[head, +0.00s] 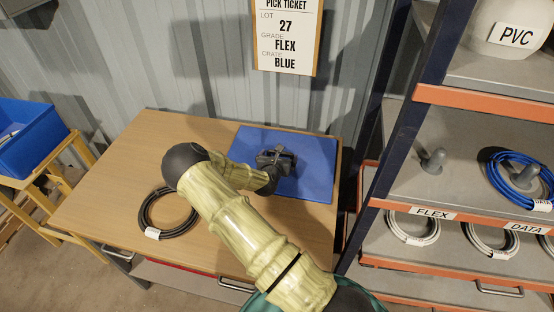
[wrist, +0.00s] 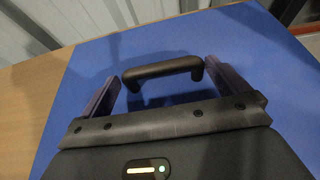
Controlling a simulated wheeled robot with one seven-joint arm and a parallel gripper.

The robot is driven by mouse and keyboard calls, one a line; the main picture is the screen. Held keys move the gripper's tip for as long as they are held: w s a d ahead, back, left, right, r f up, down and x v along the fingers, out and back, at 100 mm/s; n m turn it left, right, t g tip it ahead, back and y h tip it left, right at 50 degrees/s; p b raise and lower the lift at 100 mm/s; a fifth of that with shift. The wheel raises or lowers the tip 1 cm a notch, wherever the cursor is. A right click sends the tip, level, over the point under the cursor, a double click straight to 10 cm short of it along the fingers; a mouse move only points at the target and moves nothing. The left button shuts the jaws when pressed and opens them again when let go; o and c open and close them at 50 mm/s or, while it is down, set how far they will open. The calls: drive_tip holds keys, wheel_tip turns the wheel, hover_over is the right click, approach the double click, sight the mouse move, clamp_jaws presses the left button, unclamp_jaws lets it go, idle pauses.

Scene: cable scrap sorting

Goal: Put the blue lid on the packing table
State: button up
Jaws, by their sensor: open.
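The blue lid (head: 318,172) lies flat on the right rear part of the wooden packing table (head: 120,160). It fills most of the wrist view (wrist: 235,32). A black bar handle (wrist: 163,68) stands on the lid. My gripper (head: 278,156) is over the lid. In the wrist view my gripper (wrist: 161,78) is open, with one finger at each end of the handle. I see slim gaps, and no clear grip on it. In the head view the gripper hides the handle.
A black cable coil (head: 146,222) with a white tag lies on the table, left of my arm. A blue crate (head: 42,138) sits on a yellow stand (head: 75,148) at the left. A shelf rack (head: 388,150) with cable coils stands close at the right. A pick ticket (head: 287,40) hangs on the wall.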

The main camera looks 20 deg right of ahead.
drive_tip(key=b+v, duration=0.1)
drive_tip(key=v, duration=1.1)
drive_tip(key=shift+s+r, duration=0.1)
drive_tip(key=shift+s, duration=0.05)
drive_tip(key=shift+s+d+m+g, duration=0.2)
drive_tip(key=shift+m+g, duration=0.1)
drive_tip(key=shift+m, duration=0.2)
drive_tip(key=s+m+g, duration=0.1)
drive_tip(key=m, duration=0.1)
drive_tip(key=s+f+m+g, duration=0.1)
drive_tip(key=m, duration=0.1)
drive_tip(key=s+m+g+y, duration=0.1)
drive_tip(key=m, duration=0.1)
drive_tip(key=shift+s+f+m, duration=0.25)
drive_tip(key=shift+s+m, duration=0.05)
drive_tip(key=shift+m, duration=0.1)
drive_tip(key=s+a+r+m+g+y, duration=0.2)
drive_tip(key=s+a+r+m+y, duration=0.1)
drive_tip(key=s+r+m, duration=0.4)
drive_tip(key=s+a+r+m+g+y, duration=0.3)
drive_tip(key=s+r+m, duration=0.5)
drive_tip(key=m, duration=0.6)
drive_tip(key=shift+s+a+r, duration=0.3)
drive_tip(key=shift+s+a, duration=0.35)
drive_tip(key=shift+s, duration=0.2)
